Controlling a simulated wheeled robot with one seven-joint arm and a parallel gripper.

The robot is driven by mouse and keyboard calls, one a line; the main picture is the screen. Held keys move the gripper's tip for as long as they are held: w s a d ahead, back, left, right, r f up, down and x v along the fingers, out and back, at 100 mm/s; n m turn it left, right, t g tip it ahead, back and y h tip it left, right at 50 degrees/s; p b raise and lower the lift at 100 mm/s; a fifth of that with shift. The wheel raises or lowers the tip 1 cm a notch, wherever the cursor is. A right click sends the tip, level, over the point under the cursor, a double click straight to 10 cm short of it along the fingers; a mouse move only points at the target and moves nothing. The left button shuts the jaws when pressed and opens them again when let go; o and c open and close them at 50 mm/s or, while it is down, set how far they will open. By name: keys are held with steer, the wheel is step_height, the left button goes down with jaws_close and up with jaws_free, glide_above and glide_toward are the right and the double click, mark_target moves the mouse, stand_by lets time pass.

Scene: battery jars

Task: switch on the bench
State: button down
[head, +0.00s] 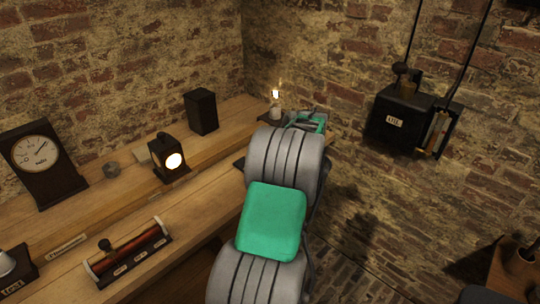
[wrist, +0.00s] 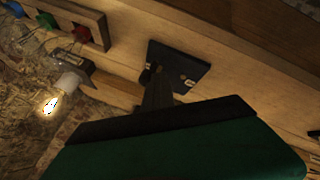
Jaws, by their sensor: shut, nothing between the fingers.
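A dark square switch plate (wrist: 190,66) with small pale labels and metal parts lies on the wooden bench in the wrist view. A small dark knob (wrist: 146,75) shows at its near left edge. My gripper (wrist: 156,82) is shut and empty, its dark fingertips over the plate's near edge beside the knob. I cannot tell whether they touch it. The bench (head: 205,185) carries a lit bare bulb (head: 276,95), also in the wrist view (wrist: 50,103).
A dial instrument (head: 40,160), a glowing lamp (head: 170,160), a black box (head: 201,112) and a red coil on a stand (head: 130,252) stand on the bench to the left. A black wall box (head: 398,118) with cables hangs at right. Coloured blocks (wrist: 80,33) line a wooden strip.

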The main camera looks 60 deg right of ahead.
steer(key=shift+s+d, duration=0.15)
steer(key=shift+d, duration=0.05)
steer(key=a+b, duration=0.1)
steer(key=s+a+b, duration=0.1)
steer(key=shift+s+a+f, duration=0.1)
steer(key=shift+s+a, duration=0.2)
steer(key=shift+a, duration=0.1)
steer(key=v, duration=1)
steer(key=shift+a, duration=0.35)
steer(key=shift+s, duration=0.1)
